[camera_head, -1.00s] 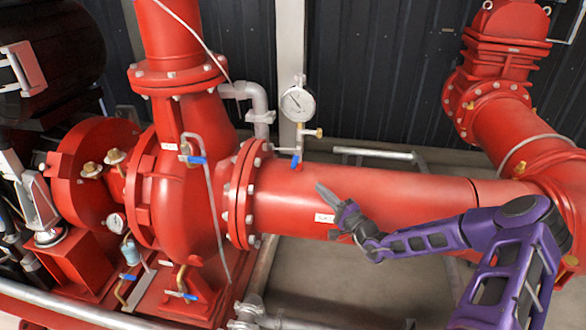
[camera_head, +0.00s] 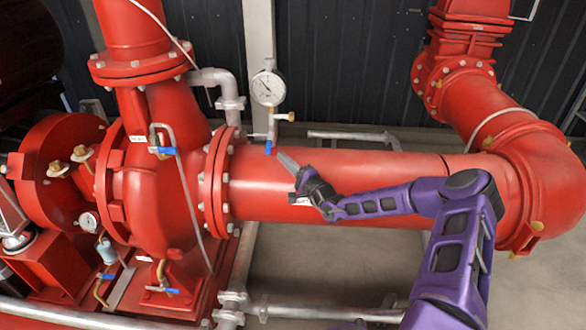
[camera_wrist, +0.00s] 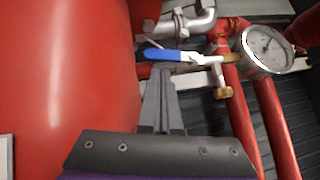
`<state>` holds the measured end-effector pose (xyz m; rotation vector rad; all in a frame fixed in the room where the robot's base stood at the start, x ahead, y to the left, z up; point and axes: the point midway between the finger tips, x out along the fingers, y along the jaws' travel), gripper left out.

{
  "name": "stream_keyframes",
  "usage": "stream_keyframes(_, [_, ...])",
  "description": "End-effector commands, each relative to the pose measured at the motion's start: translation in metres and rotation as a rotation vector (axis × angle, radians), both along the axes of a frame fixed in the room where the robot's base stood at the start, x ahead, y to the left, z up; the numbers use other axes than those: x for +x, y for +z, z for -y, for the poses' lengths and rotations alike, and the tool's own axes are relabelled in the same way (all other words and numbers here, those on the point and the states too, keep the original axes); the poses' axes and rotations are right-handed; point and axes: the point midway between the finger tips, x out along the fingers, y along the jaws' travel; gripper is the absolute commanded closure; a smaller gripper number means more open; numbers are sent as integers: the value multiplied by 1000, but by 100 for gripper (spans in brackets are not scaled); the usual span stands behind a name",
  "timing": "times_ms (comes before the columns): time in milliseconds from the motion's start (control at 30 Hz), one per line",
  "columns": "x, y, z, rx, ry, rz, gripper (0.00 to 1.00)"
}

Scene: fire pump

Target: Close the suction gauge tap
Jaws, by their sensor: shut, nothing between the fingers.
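The suction gauge tap has a blue lever (camera_head: 268,147) below the white round gauge (camera_head: 268,88), above the red horizontal pipe. In the wrist view the blue lever (camera_wrist: 168,55) points left from the silver tap body (camera_wrist: 205,60), roughly in line with it, with the gauge (camera_wrist: 267,50) to the right. My gripper (camera_head: 280,155) is shut and empty, just right of and slightly below the lever in the head view. In the wrist view its fingertips (camera_wrist: 163,72) end just under the lever; I cannot tell whether they touch it.
The large red suction pipe (camera_head: 380,180) runs below my gripper. A brass fitting (camera_wrist: 222,92) sticks out beside the tap. The red pump casing (camera_head: 160,200), with another blue-handled tap (camera_head: 162,150), stands to the left. A dark panelled wall (camera_head: 345,70) is behind.

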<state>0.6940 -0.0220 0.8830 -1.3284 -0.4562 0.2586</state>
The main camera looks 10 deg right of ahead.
Motion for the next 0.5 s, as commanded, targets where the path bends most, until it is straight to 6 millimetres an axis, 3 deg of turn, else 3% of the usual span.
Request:
stream_keyframes(200, [21,4,-10,1,-1,0,100])
stream_keyframes(500, [24,5,-12,1,0,0,100])
